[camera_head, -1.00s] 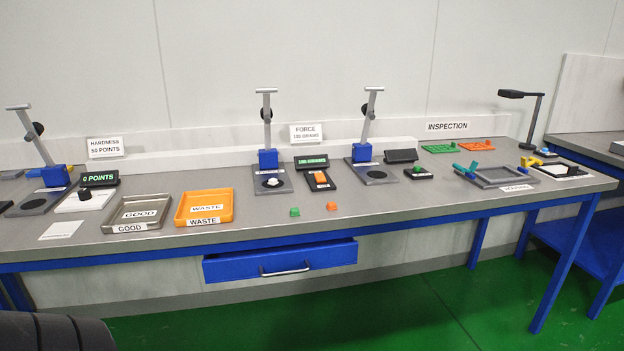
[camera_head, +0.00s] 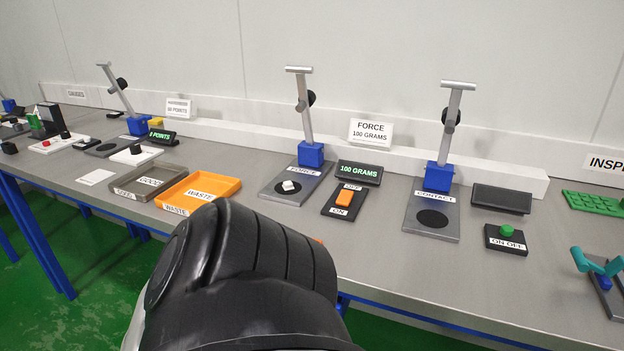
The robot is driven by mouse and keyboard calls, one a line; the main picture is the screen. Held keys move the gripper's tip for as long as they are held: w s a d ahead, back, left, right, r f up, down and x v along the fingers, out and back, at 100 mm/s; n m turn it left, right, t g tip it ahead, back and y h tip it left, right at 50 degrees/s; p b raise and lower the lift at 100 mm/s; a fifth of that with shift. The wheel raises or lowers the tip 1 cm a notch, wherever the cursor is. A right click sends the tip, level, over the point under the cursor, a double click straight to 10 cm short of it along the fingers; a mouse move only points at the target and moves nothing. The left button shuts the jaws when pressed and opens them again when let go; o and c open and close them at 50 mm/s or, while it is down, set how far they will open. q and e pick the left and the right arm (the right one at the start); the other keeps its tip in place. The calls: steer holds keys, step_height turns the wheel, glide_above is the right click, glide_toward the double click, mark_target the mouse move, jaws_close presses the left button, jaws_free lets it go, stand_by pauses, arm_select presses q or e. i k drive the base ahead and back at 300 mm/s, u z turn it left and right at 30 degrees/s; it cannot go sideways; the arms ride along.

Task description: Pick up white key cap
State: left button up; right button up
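A small white key cap (camera_head: 289,186) sits on the dark round pad of the force gauge (camera_head: 284,195), under its blue head. A black part of my own arm fills the lower middle of the view, in front of the bench, and hides part of the bench's front edge. Neither gripper shows in the view.
A display (camera_head: 359,172) reads 100 GRAMS, with an orange switch (camera_head: 344,198) in front. The contact gauge (camera_head: 435,209) stands to the right, with a green button box (camera_head: 506,239). An orange waste tray (camera_head: 235,186) and a grey good tray (camera_head: 177,169) lie left. Open bench lies right of my arm.

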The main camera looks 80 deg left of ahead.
mark_target(287, 185)
steer(key=u, duration=2.3)
